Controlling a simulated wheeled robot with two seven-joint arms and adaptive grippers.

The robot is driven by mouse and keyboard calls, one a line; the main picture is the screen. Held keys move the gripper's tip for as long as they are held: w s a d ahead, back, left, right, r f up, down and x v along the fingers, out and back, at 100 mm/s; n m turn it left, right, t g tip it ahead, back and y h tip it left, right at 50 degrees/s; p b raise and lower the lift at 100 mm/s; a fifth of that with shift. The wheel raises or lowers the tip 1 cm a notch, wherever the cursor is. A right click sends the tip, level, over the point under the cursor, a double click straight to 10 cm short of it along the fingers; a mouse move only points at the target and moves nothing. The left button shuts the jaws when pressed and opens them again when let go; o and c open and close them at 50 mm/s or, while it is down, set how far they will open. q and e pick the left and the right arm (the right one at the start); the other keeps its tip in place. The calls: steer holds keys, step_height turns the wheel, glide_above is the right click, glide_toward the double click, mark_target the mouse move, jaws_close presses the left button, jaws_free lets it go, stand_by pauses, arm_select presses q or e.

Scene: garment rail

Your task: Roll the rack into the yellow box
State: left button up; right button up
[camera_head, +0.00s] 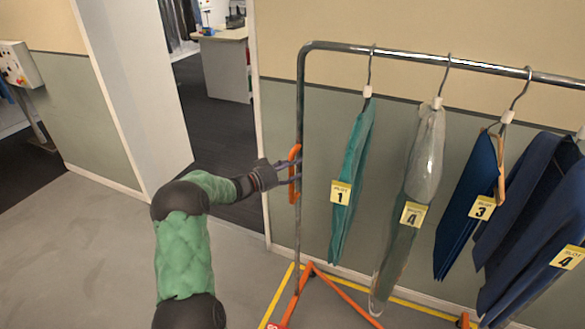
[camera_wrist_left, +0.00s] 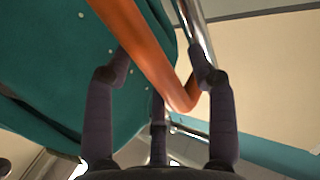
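The rack (camera_head: 420,57) is a grey metal garment rail with an orange base (camera_head: 294,305) and an upright orange handle (camera_head: 295,174) on its left post. Yellow lines (camera_head: 385,297) on the floor mark part of the box; the visible left end of the base overlaps the area by its corner. The rest of the box is cut off. My left gripper (camera_head: 288,171) is at the handle. In the left wrist view its fingers (camera_wrist_left: 160,62) stand spread on both sides of the orange handle (camera_wrist_left: 150,50), with a gap on the right. My right gripper is not in view.
A wall (camera_head: 400,120) stands behind the rack. A doorway (camera_head: 215,120) opens at the left. Grey floor (camera_head: 80,260) is clear at the left front.

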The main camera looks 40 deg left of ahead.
arm_select(q)
steer(key=v, duration=1.2)
stand_by(0.5)
